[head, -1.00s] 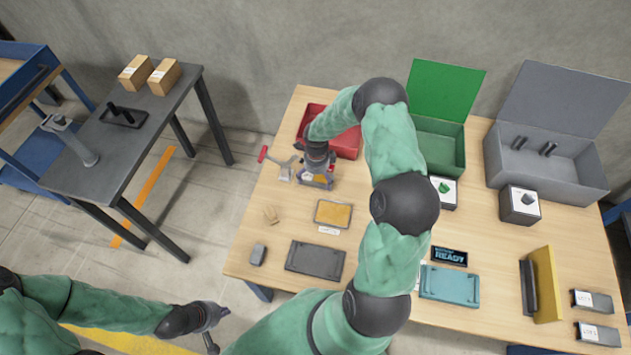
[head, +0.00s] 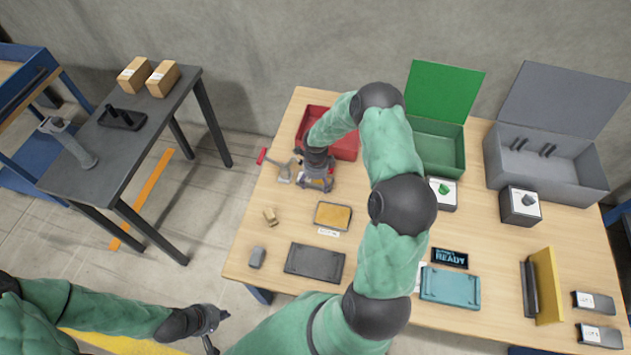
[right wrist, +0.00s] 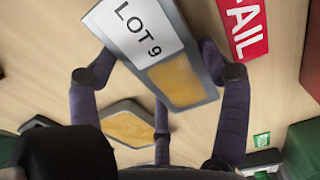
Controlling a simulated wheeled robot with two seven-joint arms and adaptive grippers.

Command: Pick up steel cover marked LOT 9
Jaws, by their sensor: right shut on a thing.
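The steel cover marked LOT 9 (right wrist: 160,50) fills the upper middle of the right wrist view. It has a grey rim, an amber panel and a white label. My right gripper (right wrist: 150,85) is shut on it, with dark fingers at its sides. In the head view my right gripper (head: 316,176) is low over the table in front of the red bin, and it hides most of the cover. A similar amber-panelled cover (head: 333,215) lies nearer on the table, and it also shows in the right wrist view (right wrist: 130,127). My left gripper (head: 215,328) is open and empty, left of the table's front edge.
A red bin (head: 345,145), a green lidded bin (head: 440,150) and a grey lidded bin (head: 550,165) line the back. A red-handled tool (head: 280,168) lies just left of my right gripper. A dark plate (head: 314,262) and a teal plate (head: 450,287) lie in front. A red FAIL label (right wrist: 243,25) is near the cover.

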